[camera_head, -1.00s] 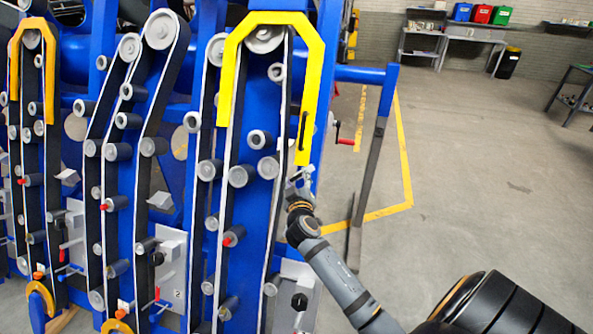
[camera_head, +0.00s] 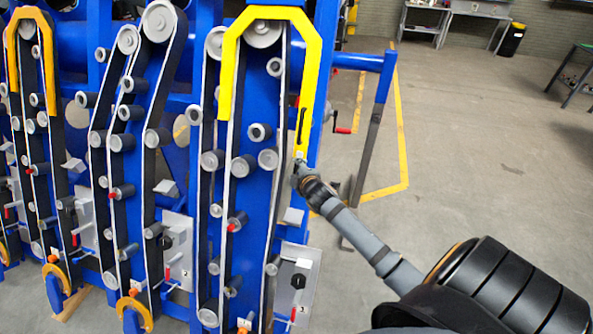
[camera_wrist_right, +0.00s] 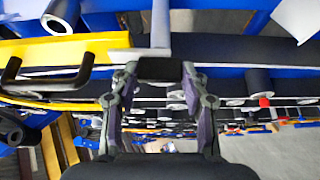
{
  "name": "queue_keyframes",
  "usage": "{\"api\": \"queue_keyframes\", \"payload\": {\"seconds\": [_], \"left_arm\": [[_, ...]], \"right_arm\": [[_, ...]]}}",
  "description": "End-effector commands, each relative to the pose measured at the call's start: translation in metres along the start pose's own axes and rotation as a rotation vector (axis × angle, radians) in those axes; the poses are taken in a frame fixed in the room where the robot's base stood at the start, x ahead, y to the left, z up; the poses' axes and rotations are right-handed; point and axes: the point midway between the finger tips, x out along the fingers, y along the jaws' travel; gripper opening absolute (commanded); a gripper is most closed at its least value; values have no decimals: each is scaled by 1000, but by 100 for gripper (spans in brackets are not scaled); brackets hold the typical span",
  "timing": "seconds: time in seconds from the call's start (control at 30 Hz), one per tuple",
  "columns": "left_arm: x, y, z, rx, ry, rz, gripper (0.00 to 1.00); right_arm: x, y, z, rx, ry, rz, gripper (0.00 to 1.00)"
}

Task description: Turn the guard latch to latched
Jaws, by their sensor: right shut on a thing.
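The yellow guard (camera_head: 313,70) arches over the right-hand belt run on the blue chassis. A black grab handle is on its right leg. My right gripper (camera_head: 301,167) is at the lower end of that leg. In the right wrist view my right gripper (camera_wrist_right: 160,75) has both fingers closed against a dark block, which I take to be the guard latch's grip (camera_wrist_right: 158,69). A light grey bar runs up from it, beside the yellow guard (camera_wrist_right: 65,49). In the head view the gripper largely hides the latch, so its angle is unclear. My left gripper is out of view.
Rollers and belts (camera_head: 237,165) crowd the chassis left of my right gripper. A grey panel with a black knob (camera_head: 298,282) is below it. A blue frame post with a red-handled crank (camera_head: 343,130) stands to the right. The floor beyond is open.

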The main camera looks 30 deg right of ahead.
Motion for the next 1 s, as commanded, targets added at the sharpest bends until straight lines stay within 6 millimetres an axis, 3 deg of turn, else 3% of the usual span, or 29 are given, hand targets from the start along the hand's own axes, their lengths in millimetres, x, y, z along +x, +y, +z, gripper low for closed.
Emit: {"api": "queue_keyframes", "payload": {"seconds": [0.73, 0.77, 0.9, 1.0], "left_arm": [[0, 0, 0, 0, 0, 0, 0], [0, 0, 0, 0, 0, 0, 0], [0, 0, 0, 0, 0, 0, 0], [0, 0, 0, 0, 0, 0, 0]], "right_arm": [[0, 1, 0, -70, -1, -38, 13], [0, 1, 0, -70, -2, -38, 49], [0, 0, 0, -69, -1, -38, 68], [0, 0, 0, -69, -1, -38, 68]]}}
